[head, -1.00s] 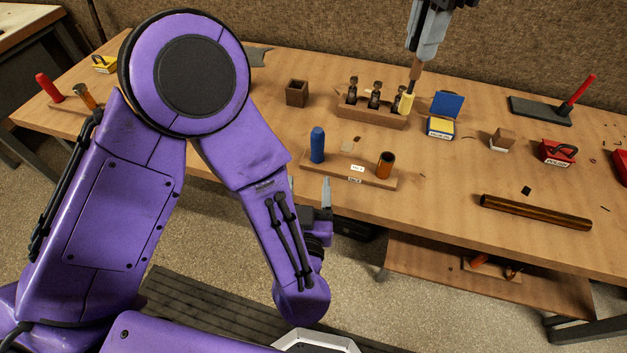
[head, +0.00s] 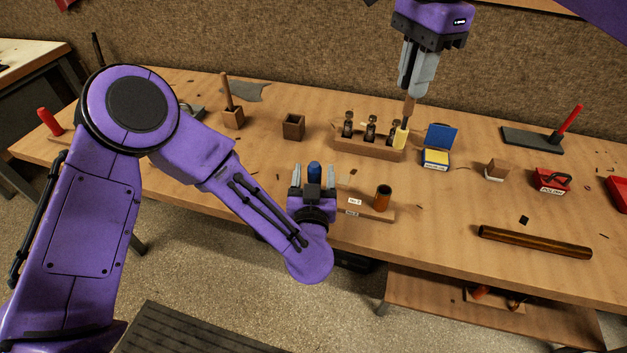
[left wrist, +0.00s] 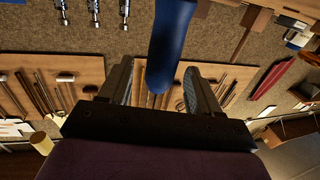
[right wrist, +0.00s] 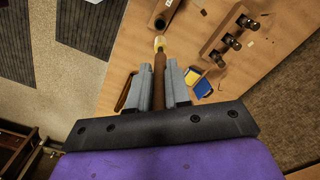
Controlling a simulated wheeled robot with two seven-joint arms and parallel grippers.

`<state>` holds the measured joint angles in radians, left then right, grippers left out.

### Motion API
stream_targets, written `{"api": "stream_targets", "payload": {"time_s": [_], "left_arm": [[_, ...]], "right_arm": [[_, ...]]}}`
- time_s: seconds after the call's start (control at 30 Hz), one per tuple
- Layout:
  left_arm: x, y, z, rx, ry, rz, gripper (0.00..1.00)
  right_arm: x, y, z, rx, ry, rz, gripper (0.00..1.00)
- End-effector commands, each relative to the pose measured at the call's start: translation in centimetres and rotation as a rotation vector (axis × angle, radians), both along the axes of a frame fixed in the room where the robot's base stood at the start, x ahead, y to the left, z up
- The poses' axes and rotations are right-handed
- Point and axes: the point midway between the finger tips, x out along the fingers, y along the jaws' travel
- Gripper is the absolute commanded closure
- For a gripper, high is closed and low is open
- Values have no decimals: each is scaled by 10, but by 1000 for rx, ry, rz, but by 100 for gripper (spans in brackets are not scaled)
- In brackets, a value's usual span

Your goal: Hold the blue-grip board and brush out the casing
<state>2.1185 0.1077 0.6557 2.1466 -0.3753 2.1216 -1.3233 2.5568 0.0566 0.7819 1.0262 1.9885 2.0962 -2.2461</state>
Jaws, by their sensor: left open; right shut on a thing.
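The wooden board (head: 365,209) lies near the table's front edge, with an upright blue grip (head: 314,171) at its left end and an upright copper-coloured casing (head: 383,197) at its right. My left gripper (head: 314,178) is open, its fingers on either side of the blue grip in the head view; the blue grip (left wrist: 170,50) also stands between the fingers in the left wrist view. My right gripper (head: 409,92) is shut on the brown handle of the brush (head: 401,137), which hangs with its pale yellow head down. The brush head (right wrist: 159,45) points towards the casing (right wrist: 167,14) in the right wrist view.
A wooden rack (head: 365,147) with several valves stands behind the board. A blue and yellow box (head: 436,158), a red box (head: 551,179) and a long brass tube (head: 535,242) lie to the right. A small wooden box (head: 293,127) stands behind the blue grip.

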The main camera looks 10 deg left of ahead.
Motion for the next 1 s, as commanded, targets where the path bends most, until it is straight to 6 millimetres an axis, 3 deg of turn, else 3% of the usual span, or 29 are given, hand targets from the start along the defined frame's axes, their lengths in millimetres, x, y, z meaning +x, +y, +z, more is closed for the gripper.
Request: {"api": "stream_targets", "payload": {"time_s": [0.07,0.27,0.4,0.63,1.0], "left_arm": [[0,0,0,0,0,0,37],[0,0,0,0,1,0,99],[0,0,0,0,1,0,100],[-1,0,0,-1,1,0,100],[-1,0,0,0,1,0,100]], "right_arm": [[0,0,0,0,0,0,100],[0,0,0,0,0,0,100],[0,-1,-7,-1,4,0,100],[-1,0,-61,4,3,2,100],[-1,1,-97,3,-1,1,100]]}}
